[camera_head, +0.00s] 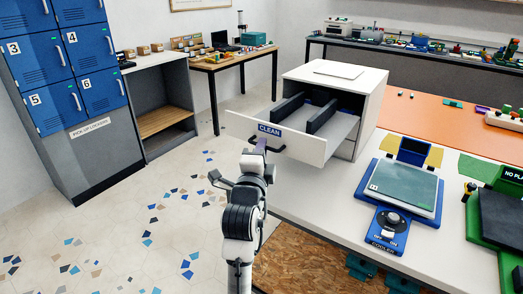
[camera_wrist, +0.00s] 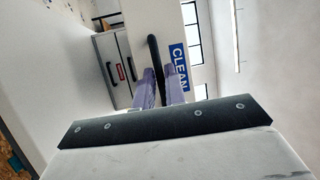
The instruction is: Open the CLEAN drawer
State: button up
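The CLEAN drawer (camera_head: 300,143) is pulled well out of a white cabinet (camera_head: 359,93). Its white front carries a blue CLEAN label (camera_head: 269,129), which also shows in the wrist view (camera_wrist: 179,68). A dark bar handle (camera_head: 277,150) sits on the front, below the label. My gripper (camera_head: 261,145) is at this handle. In the wrist view its two purple fingers (camera_wrist: 159,88) are close together, one on each side of the black handle (camera_wrist: 153,52), and appear shut on it. The fingertip contact is partly hidden. The drawer holds dark dividers.
Blue lockers (camera_head: 40,72) and a shelf unit (camera_head: 160,105) stand at left. The tiled floor left of my arm is clear.

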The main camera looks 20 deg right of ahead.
jog(key=o, duration=0.4)
jog(key=shift+c, duration=0.2)
jog(key=p+v, duration=0.7)
jog(key=v, duration=0.6)
jog(key=shift+s+a, duration=0.2)
jog(key=shift+s, duration=0.15)
jog(key=shift+f, duration=0.1)
